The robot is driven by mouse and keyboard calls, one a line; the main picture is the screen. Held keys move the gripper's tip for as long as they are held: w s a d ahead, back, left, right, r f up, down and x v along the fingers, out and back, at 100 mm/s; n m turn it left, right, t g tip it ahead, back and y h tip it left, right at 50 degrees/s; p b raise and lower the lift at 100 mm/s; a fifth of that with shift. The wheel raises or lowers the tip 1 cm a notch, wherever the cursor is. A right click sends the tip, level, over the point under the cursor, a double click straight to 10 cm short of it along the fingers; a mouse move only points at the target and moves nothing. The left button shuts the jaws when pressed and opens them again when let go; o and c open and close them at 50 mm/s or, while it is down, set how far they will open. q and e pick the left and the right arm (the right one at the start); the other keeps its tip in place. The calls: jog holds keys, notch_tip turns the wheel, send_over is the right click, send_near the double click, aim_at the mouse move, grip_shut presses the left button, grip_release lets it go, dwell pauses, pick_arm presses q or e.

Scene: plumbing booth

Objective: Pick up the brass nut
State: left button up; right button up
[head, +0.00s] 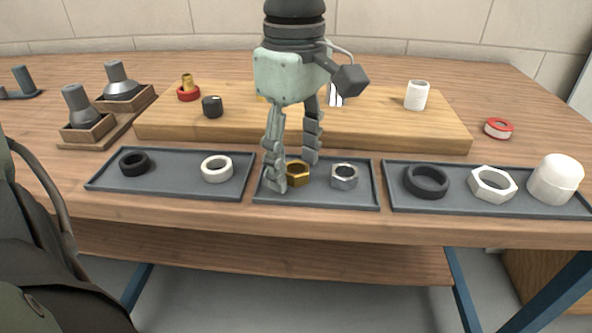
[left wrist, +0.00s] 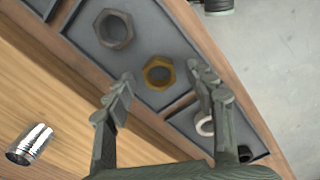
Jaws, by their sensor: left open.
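The brass nut (head: 297,173) lies in the middle grey tray (head: 318,203), left of a steel nut (head: 344,177). My left gripper (head: 293,172) points down over this tray with its fingers open, one on each side of the brass nut in the head view. In the left wrist view the brass nut (left wrist: 159,73) lies between and just beyond the two open fingertips (left wrist: 160,82), apart from both. The steel nut also shows in the left wrist view (left wrist: 114,29). My right gripper is not in view.
The left tray (head: 178,190) holds a black ring (head: 134,162) and a white ring (head: 217,168). The right tray (head: 455,206) holds a black ring, a white nut (head: 492,184) and a white cap (head: 556,179). A wooden board (head: 380,121) with fittings stands behind the trays.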

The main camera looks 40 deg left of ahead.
pick_arm(q)
jog(key=c, duration=1.3)
jog(key=shift+o, duration=0.2)
